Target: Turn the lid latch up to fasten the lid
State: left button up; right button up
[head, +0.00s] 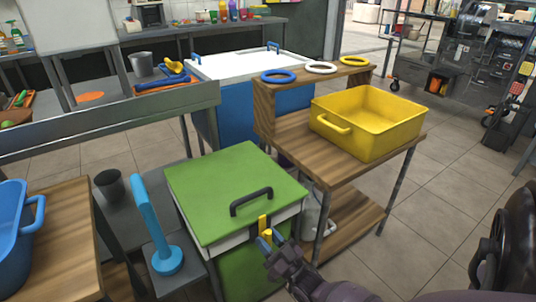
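The green lid (225,185) lies flat and closed on a green-and-white box, with a black handle (251,201) on top near its front edge. The yellow latch (262,224) is at the front edge of the lid, with its visible part pointing upward. My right gripper (270,239) is at the lower end of the latch, its fingertips close to or touching it. The fingers hide the latch's lower part, and I cannot tell whether they are shut on it. My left gripper is not in view.
Right of the box, a wooden table holds a yellow bin (368,122), with blue and white rings (321,67) on its raised shelf. A blue lever (152,222) and a dark cup (109,186) stand left. A blue bin (14,240) is far left.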

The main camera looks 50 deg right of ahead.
jog(key=v, duration=1)
jog(key=shift+s+f, duration=0.15)
jog(key=shift+s, duration=0.25)
